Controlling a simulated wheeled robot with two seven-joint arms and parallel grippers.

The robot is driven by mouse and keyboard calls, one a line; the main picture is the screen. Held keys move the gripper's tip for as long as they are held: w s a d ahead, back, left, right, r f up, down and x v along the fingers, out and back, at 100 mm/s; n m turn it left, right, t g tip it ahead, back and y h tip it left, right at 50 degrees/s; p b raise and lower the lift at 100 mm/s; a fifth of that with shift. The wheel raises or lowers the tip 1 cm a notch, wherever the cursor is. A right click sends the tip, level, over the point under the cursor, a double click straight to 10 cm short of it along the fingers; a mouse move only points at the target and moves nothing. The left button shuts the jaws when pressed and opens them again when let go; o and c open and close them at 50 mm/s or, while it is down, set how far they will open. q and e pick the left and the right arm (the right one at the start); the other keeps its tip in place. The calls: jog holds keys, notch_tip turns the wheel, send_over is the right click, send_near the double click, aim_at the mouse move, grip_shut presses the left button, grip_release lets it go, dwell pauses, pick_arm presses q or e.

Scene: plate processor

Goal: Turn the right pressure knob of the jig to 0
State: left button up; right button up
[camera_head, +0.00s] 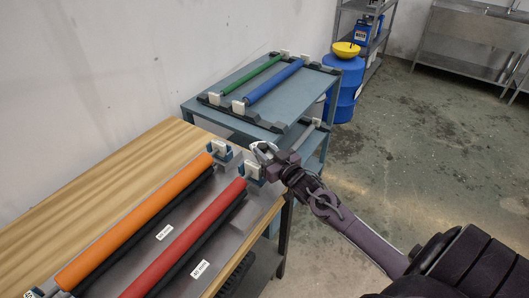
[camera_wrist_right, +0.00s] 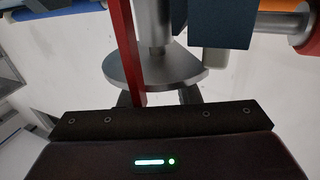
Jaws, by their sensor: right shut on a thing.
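The jig (camera_head: 235,215) is a grey metal plate on a wooden bench, with an orange roller (camera_head: 140,222) and a red roller (camera_head: 185,240), each ending in a blue-and-white block. My right gripper (camera_head: 262,156) is at the far end of the red roller, beside its end block (camera_head: 248,171). In the right wrist view, a round grey metal disc on a shaft, the right pressure knob (camera_wrist_right: 155,72), sits just in front of my dark fingers (camera_wrist_right: 160,98). They are shut on it, but the contact is mostly hidden. No scale reading is legible. My left gripper is not in view.
A narrow red bar (camera_wrist_right: 122,50) and a dark blue block (camera_wrist_right: 220,22) stand close to the disc in the wrist view. A blue-grey cart (camera_head: 205,93) with a green and a blue roller stands behind the bench. The floor at right (camera_head: 420,140) is clear.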

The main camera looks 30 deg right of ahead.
jog(key=n+y, duration=0.1)
jog(key=n+y+b, duration=0.1)
jog(key=shift+d+f+y, duration=0.15)
jog(key=shift+d+y, duration=0.1)
jog(key=shift+y, duration=0.15)
jog(key=n+g+y+b, duration=0.1)
jog(key=y+b, duration=0.1)
jog(key=n+g+y+b, duration=0.1)
jog(key=y+b, duration=0.1)
jog(key=n+g+y+b, duration=0.1)
jog(key=n+y+b, duration=0.1)
jog(key=shift+w+d, duration=0.15)
jog(key=shift+d, duration=0.1)
jog(key=shift+r+n+g+y+b, duration=0.2)
jog(key=shift+n+g+y+b, duration=0.2)
jog(key=shift+n+y+b, duration=0.35)
jog(key=o, duration=1)
